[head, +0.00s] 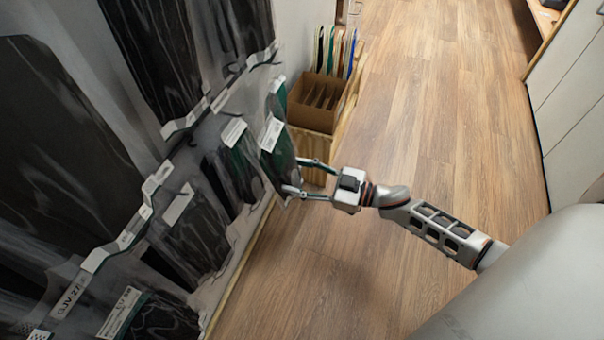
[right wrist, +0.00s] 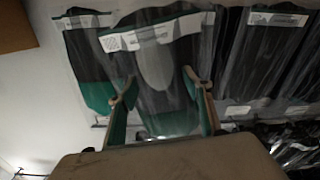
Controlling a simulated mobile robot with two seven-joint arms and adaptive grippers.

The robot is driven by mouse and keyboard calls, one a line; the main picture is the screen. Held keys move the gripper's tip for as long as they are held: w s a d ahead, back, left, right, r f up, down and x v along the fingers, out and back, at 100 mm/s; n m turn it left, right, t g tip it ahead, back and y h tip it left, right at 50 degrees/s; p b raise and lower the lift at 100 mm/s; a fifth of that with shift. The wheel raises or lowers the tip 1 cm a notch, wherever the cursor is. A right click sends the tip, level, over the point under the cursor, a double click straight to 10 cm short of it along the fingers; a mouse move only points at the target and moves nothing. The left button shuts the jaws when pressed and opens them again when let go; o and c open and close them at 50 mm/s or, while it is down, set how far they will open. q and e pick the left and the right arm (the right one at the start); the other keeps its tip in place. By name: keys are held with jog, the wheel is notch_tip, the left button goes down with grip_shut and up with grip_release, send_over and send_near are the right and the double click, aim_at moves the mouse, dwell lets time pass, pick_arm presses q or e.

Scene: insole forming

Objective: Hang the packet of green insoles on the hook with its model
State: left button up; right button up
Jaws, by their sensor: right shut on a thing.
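The packet of green insoles (head: 280,158) is a clear bag with a white label on top and dark green insoles inside. My right gripper (head: 291,177) is at its lower right edge, close to the wall of packets. In the right wrist view the packet (right wrist: 155,65) stands upright between the two fingers, with its label band across the top. The gripper is shut on it. The hook is not clearly visible behind the packets, so I cannot tell whether the packet touches it. My left gripper is out of view.
Other packets with black insoles (head: 190,230) hang along the left wall. A green and black packet (right wrist: 97,90) hangs beside the held one. A cardboard box (head: 314,103) with dividers stands behind. The wooden floor (head: 440,110) to the right is clear.

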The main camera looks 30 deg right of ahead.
jog(key=shift+x, duration=0.85)
jog(key=shift+w+a+f+b, duration=0.15)
jog(key=shift+w+a+b, duration=0.15)
jog(key=shift+w, duration=0.15)
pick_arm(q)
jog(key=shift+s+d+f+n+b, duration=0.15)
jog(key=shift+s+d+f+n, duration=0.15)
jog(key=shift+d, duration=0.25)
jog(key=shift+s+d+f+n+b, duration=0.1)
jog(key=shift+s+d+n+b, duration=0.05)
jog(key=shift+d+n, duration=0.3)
pick_arm(e)
jog(key=shift+f+x, duration=0.15)
jog(key=shift+x, duration=0.7)
jog(key=shift+f+x, duration=0.2)
jog(key=shift+x, duration=0.65)
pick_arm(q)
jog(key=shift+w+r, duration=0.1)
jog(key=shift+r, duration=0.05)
pick_arm(e)
jog(key=shift+f, duration=0.1)
jog(key=o, duration=1.2)
jog(key=shift+f, duration=0.1)
